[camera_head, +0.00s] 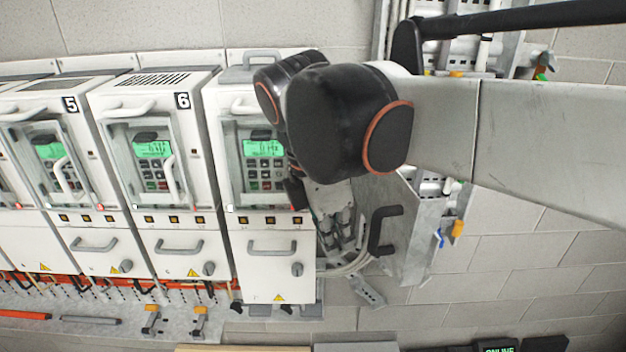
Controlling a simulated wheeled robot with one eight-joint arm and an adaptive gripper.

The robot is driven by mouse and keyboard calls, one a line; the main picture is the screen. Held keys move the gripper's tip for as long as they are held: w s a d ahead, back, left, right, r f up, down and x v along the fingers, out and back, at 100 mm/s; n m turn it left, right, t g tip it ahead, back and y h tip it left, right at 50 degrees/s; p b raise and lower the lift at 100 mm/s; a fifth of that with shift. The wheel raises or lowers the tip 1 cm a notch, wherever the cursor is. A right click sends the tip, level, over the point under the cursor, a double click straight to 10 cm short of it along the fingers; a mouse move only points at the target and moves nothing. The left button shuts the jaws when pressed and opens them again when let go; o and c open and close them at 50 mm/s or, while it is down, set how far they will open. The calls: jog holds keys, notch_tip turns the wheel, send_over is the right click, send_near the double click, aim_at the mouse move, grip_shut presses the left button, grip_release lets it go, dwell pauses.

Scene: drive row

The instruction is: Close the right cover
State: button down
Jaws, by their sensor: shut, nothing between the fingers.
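The right cover (408,240) is a grey metal panel with a black bar handle (384,231). It stands swung out to the right of the rightmost drive unit (270,240), and grey cables and connectors (338,228) show in the gap between them. My black and grey arm crosses from the right and hides the upper part of this gap and of the cover. My gripper (296,192) shows only as a small dark tip below the arm, in front of the right edge of the rightmost drive. It is shut and holds nothing, left of the cover's handle and apart from it.
Drive units numbered 5 (60,150) and 6 (155,150) stand in a row to the left, with handles sticking out. A perforated grey rail (110,325) runs below them. Bare block wall (510,255) lies right of the cover.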

jog(key=shift+w+d+r, duration=0.1)
jog(key=shift+w+d, duration=0.1)
jog(key=shift+d, duration=0.45)
jog(key=shift+w+d, duration=0.2)
jog(key=shift+d, duration=0.45)
jog(key=shift+d, duration=0.15)
